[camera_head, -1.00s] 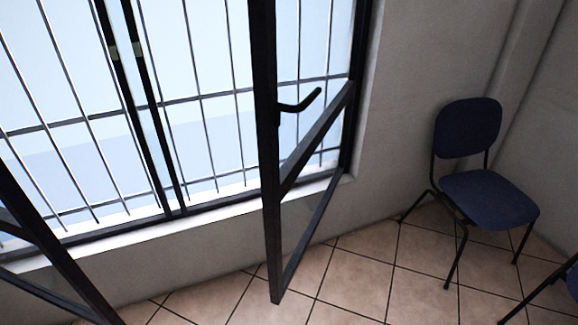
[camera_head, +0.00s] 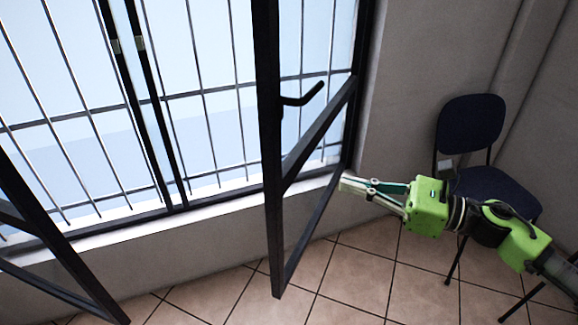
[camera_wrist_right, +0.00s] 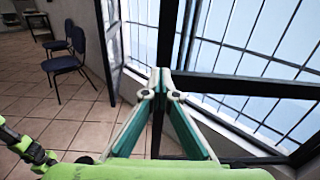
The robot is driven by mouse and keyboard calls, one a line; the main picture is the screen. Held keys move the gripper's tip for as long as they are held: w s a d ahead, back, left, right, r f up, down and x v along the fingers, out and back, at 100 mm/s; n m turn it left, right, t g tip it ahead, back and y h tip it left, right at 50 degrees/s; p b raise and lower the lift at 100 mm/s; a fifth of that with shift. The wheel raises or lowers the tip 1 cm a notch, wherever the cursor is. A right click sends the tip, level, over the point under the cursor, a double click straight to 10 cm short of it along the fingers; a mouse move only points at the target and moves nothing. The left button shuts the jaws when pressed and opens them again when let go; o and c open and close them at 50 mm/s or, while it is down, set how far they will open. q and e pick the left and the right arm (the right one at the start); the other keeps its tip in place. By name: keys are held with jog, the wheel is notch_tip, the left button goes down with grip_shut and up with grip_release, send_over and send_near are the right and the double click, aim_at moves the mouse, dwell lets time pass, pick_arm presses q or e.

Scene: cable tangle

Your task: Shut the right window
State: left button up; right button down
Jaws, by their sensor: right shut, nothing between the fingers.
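The right window is a dark-framed glass sash (camera_head: 272,150) that stands swung open into the room, with a black handle (camera_head: 303,95) on it. My right gripper (camera_head: 345,184) has come in from the right in the head view. It is shut and empty, with its tips by the low part of the sash near the window's right jamb. I cannot tell whether they touch it. In the right wrist view the shut fingertips (camera_wrist_right: 160,78) appear in front of a dark upright frame bar (camera_wrist_right: 170,35). My left gripper is not seen.
The left sash (camera_head: 60,250) also stands open at the left. Outside bars (camera_head: 205,100) cross the window opening. A blue chair (camera_head: 470,130) stands right of the window, partly behind my right arm. The tiled floor (camera_head: 330,285) below the sash is clear.

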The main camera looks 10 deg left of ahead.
aim_at(276, 163)
jog(key=p+x, duration=0.4)
jog(key=x, duration=0.9)
jog(key=shift+w+p, duration=0.1)
jog(key=shift+p, duration=0.3)
jog(key=shift+w+a, duration=0.1)
jog(key=shift+a, duration=0.3)
